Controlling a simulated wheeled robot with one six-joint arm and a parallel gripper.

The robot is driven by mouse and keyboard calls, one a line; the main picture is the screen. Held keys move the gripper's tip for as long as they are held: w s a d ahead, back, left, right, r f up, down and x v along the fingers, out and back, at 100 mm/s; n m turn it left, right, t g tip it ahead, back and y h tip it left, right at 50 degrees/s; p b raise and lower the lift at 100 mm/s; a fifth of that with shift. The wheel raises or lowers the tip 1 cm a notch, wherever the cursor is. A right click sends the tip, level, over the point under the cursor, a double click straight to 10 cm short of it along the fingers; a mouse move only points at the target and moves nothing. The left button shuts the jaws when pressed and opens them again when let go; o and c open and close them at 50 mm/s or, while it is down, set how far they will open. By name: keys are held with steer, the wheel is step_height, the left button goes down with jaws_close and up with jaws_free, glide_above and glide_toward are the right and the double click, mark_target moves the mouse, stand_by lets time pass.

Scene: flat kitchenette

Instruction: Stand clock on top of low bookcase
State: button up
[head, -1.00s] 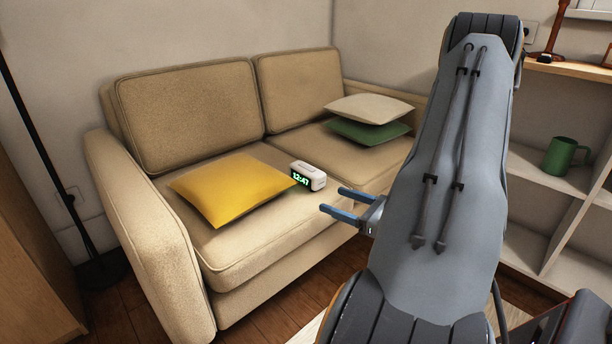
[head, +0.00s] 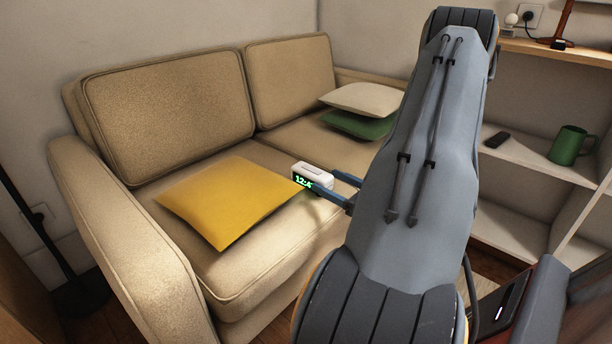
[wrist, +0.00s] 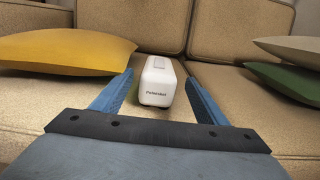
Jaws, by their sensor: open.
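The clock (head: 311,173), a small white block with a green lit display, stands on the sofa seat beside the yellow cushion. In the wrist view the clock (wrist: 158,84) sits end-on between the two blue fingers of my gripper (wrist: 160,100). My gripper (head: 336,188) is open, with a finger on either side of the clock; a gap shows on both sides in the wrist view. In the head view a finger covers part of the display. The low bookcase (head: 530,160) stands at the right, its wooden top (head: 545,50) partly in view.
A yellow cushion (head: 228,203) lies left of the clock. White (head: 362,98) and green (head: 358,125) cushions are stacked at the sofa's right. The bookcase holds a green mug (head: 567,146) and a dark remote-like object (head: 497,139). A lamp (head: 562,25) stands on its top.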

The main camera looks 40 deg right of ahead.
mark_target(312, 169)
steer(key=w+b, duration=0.1)
steer(key=w, duration=0.4)
steer(key=w+b, duration=0.1)
steer(key=w, duration=0.1)
steer(key=shift+w+a+r+b, duration=0.25)
steer(key=shift+a+r+b, duration=0.1)
steer(key=shift+a+r, duration=0.05)
steer(key=c, duration=1.4)
